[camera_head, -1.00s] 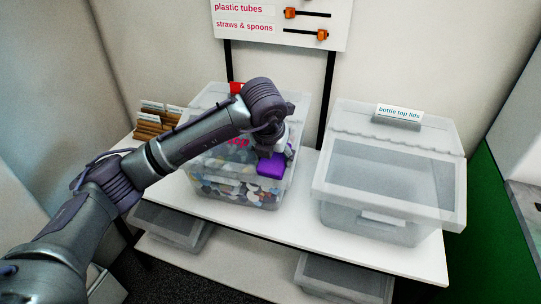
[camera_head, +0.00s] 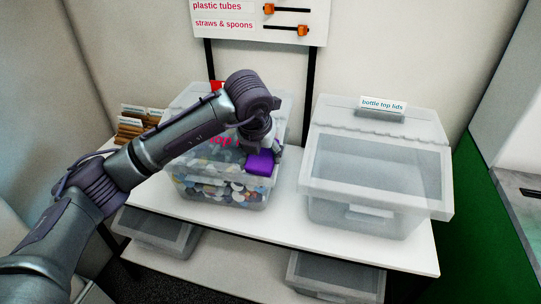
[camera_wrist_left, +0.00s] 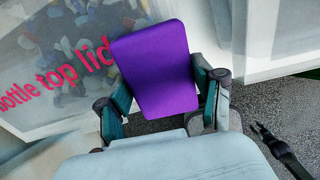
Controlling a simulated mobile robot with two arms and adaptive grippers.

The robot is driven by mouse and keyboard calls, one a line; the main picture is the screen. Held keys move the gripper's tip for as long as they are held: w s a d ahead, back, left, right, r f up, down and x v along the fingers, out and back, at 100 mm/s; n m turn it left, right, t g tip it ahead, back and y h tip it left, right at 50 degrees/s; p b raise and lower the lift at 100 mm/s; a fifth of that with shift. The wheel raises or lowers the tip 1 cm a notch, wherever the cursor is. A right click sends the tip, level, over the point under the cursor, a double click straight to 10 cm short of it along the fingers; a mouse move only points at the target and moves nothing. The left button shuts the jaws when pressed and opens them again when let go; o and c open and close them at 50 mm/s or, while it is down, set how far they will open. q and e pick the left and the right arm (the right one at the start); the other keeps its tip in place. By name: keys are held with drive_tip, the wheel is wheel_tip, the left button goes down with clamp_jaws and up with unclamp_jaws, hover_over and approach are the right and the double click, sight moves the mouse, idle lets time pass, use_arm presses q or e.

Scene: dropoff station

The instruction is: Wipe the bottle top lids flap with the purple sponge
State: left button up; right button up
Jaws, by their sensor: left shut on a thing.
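My left gripper (camera_head: 262,148) is shut on the purple sponge (camera_head: 260,163). In the left wrist view the sponge (camera_wrist_left: 155,68) sits between the two fingers (camera_wrist_left: 165,105). In the head view the sponge is at the front right of a clear bin of bottle tops (camera_head: 222,190); I cannot tell whether it touches the bin. Red lettering on this bin reads "bottle top lids" in the wrist view (camera_wrist_left: 60,70), partly cut off. To the right stands an empty-looking clear bin with a sloped flap (camera_head: 375,165) and a card reading "bottle top lids" (camera_head: 382,104). My right gripper is not in view.
Both bins stand on a white table (camera_head: 290,225). More clear bins sit below, at left (camera_head: 160,230) and right (camera_head: 335,277). Brown card files (camera_head: 135,125) stand at the back left. A sign board (camera_head: 262,20) hangs behind. A strip of table between the bins is clear.

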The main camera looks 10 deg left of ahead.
use_arm(q)
drive_tip(key=shift+s+a+f, duration=0.15)
drive_tip(key=shift+a+f, duration=0.05)
drive_tip(key=shift+a, duration=0.7)
drive_tip(key=shift+s+a+r, duration=0.1)
drive_tip(key=shift+a+r, duration=0.05)
drive_tip(key=shift+r, duration=0.4)
drive_tip(key=shift+p+v, duration=1.25)
drive_tip(key=shift+v, duration=1.25)
drive_tip(key=shift+p+v, duration=0.5)
drive_tip(key=shift+v, duration=0.5)
drive_tip(key=shift+s+r, duration=0.25)
drive_tip(key=shift+r, duration=0.3)
